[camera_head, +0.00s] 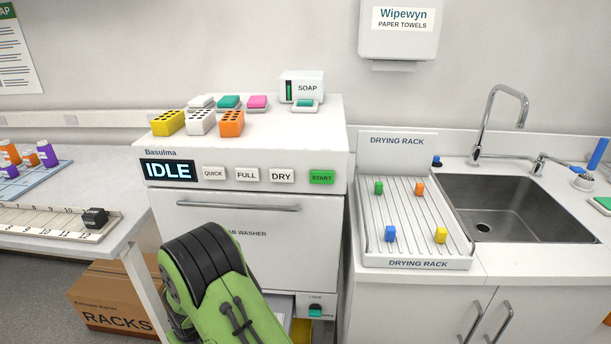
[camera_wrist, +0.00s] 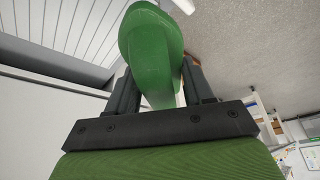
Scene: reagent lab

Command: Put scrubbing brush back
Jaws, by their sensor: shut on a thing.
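In the wrist view my gripper (camera_wrist: 160,88) is shut on a smooth, rounded green object (camera_wrist: 150,45), which looks like the scrubbing brush. Its bristles cannot be made out clearly. A pale piece shows at the top edge beside it. In the head view my green and black arm reaches down in front of the lab washer (camera_head: 300,236), and the fingers and the held object are hidden there. By the sink's right side stand a blue upright item (camera_head: 598,153) and a small holder (camera_head: 583,182) with a grey scourer-like thing.
The sink (camera_head: 530,190) and faucet are at the right, beside a drying rack (camera_head: 372,235) with several coloured pegs. A green-topped item (camera_head: 603,202) lies at the right edge. A cardboard box (camera_head: 112,290) is on the floor at left.

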